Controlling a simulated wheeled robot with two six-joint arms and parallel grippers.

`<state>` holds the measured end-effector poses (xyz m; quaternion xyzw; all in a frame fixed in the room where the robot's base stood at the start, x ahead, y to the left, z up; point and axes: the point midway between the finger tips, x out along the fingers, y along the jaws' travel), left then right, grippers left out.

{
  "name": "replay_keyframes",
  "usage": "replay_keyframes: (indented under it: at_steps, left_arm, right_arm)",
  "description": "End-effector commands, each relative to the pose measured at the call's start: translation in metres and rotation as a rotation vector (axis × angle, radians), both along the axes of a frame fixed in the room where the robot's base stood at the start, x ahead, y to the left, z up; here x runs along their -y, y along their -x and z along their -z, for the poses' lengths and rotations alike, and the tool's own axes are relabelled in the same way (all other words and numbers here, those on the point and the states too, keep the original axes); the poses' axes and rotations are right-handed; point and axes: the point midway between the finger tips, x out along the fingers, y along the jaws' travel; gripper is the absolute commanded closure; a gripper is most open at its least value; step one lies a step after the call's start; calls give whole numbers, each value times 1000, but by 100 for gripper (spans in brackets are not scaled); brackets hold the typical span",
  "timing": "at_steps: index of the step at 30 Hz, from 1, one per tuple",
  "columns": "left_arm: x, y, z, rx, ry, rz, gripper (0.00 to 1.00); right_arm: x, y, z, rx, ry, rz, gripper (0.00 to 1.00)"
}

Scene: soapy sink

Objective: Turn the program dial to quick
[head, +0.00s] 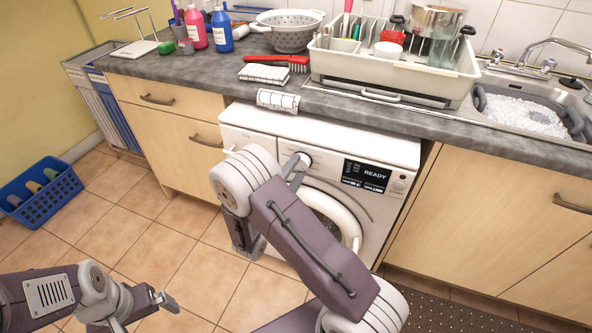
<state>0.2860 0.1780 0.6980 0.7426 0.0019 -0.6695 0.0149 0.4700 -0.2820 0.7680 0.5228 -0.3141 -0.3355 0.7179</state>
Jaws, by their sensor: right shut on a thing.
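The white washing machine (348,141) stands under the counter, with its round door partly hidden by my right arm. Its black display (367,175) reads READY, with smaller text too small to read. The program dial (304,158) is on the front panel left of the display. My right gripper (297,164) is at the dial and shut on it; its fingers partly cover the dial, and its pointer and marks cannot be read. My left gripper (168,301) hangs low over the tiled floor at lower left, away from the machine; its finger gap is unclear.
A dish rack (395,72) with dishes and the soapy sink (520,115) are on the counter (190,76). A checked cloth (277,100) hangs over the edge above the machine. A blue basket (40,194) stands on the floor at left. The floor around my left gripper is clear.

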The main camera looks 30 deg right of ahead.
Motion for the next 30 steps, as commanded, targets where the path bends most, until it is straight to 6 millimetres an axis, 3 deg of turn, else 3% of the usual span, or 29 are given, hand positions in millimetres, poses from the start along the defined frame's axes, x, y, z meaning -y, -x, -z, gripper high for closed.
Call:
replay_keyframes:
  at_steps: [2,3,5,16,25,30]
  left_arm:
    - [0,0,0,0,0,0,4]
    - [0,0,0,0,0,0,4]
    - [0,0,0,0,0,0,4]
    - [0,0,-1,0,0,0,4]
    - [0,0,-7,0,0,0,4]
    - [0,0,-9,0,0,0,4]
  right_arm:
    - [0,0,1,0,-2,0,94]
    - [0,0,1,0,-2,0,45]
    - [0,0,1,0,-2,0,32]
    - [-5,3,1,-1,0,-2,32]
    - [-55,37,6,-1,1,-7,32]
    - [-71,50,9,0,0,-2,32]
